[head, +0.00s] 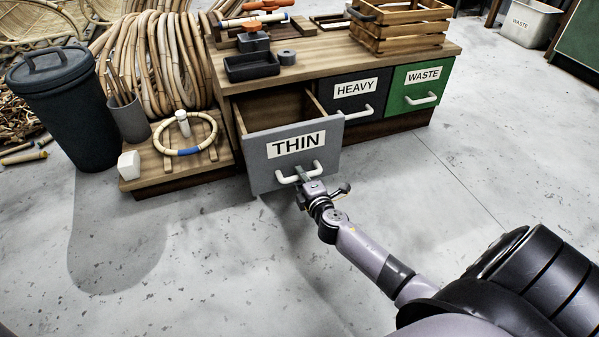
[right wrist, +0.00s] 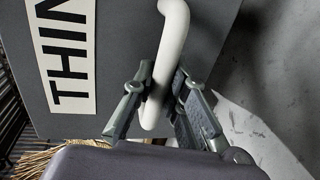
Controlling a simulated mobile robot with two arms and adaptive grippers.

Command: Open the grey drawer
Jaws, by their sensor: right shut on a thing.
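The grey drawer (head: 263,158), labelled THIN, stands pulled out from the wooden cabinet, and its empty-looking inside shows behind the front. Its white bar handle (head: 290,178) is low on the front. My right gripper (head: 303,176) is at this handle. In the right wrist view, the fingers of the right gripper (right wrist: 160,92) are shut on the white handle (right wrist: 172,50), one on each side. The grey front (right wrist: 125,60) with its THIN label fills much of that view. My left gripper is not in view.
A dark drawer (head: 335,104) labelled HEAVY and a green drawer (head: 405,98) labelled WASTE are closed at the right. A low wooden platform (head: 180,178) with a rattan ring stands left of the grey drawer. A black bin (head: 70,115) is further left. The front floor is clear.

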